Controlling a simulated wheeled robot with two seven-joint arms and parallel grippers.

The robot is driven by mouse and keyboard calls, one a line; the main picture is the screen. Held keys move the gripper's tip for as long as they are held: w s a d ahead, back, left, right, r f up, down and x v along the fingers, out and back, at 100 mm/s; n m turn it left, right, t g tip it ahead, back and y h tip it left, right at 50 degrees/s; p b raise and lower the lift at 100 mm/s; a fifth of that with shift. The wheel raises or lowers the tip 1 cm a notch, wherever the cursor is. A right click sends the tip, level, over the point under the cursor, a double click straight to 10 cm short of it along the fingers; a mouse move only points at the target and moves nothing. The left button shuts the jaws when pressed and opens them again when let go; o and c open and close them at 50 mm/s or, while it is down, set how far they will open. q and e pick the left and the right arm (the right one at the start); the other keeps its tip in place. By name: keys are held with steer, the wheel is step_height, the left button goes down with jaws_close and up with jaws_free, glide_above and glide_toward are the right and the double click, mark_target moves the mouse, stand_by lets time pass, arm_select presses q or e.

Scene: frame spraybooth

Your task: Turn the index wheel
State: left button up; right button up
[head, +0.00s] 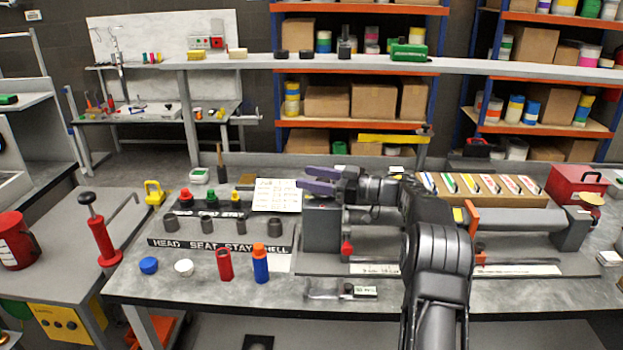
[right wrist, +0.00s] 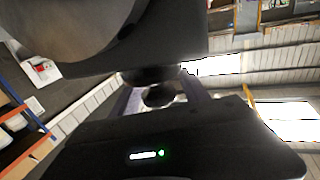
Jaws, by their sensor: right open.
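My right gripper (head: 305,180) has purple fingers that point left, spread apart above a grey box-shaped headstock (head: 320,232) on the bench. In the right wrist view the fingers (right wrist: 158,96) stand apart, with a small dark round shape seen between them. I cannot tell whether they touch it. A large dark rounded form fills the upper left of that view; I cannot tell what it is. I cannot clearly make out the index wheel; the gripper and arm cover part of the headstock. A red knob (head: 347,248) sits low at the headstock's right front. My left gripper is not in view.
Left of the headstock stand a rack of grey sockets (head: 240,226), a blue-and-orange bottle (head: 260,264) and a red cylinder (head: 224,265). A marker tray (head: 480,190) and a red toolbox (head: 577,186) stand at the right.

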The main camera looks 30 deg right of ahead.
step_height(320, 180, up, 10)
stand_by(0.6)
